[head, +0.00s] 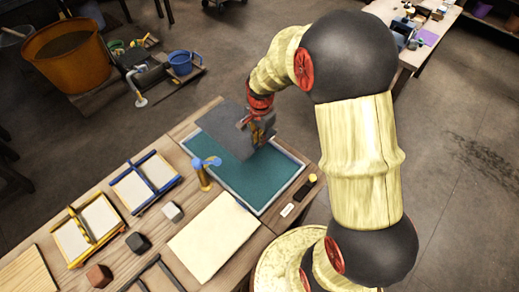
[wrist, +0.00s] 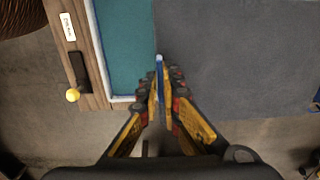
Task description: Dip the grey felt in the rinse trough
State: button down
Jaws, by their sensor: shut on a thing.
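The grey felt (head: 222,128) is a flat dark-grey sheet. The rinse trough (head: 250,188) is a shallow rectangle with a pale rim and teal liquid, set in the wooden table. My gripper (head: 262,132) is shut on an edge of the felt, which hangs over the far part of the trough and past its far edge. In the wrist view the fingers (wrist: 160,68) meet at the felt's edge; the felt (wrist: 235,60) fills the right side and the teal trough (wrist: 124,45) shows at left. I cannot tell whether the felt touches the liquid.
A blue-topped brass fitting (head: 204,176) stands at the trough's left side. A cream sheet (head: 214,236), a blue frame (head: 147,183), a yellow frame (head: 88,228) and small blocks (head: 138,242) lie on the table. An orange tub (head: 72,62) stands beyond.

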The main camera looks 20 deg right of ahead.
notch_tip(320, 180, down, 5)
jog(key=shift+w+r+b, duration=0.15)
jog(key=shift+r+b, duration=0.05)
jog(key=shift+b, duration=0.8)
jog(key=shift+f+b, duration=4.6)
jog(key=shift+f, duration=3)
jog(key=shift+w, duration=0.15)
jog(key=shift+w+a, duration=0.25)
jog(key=shift+w, duration=0.4)
jog(key=shift+w+a, duration=0.25)
jog(key=shift+w, duration=0.35)
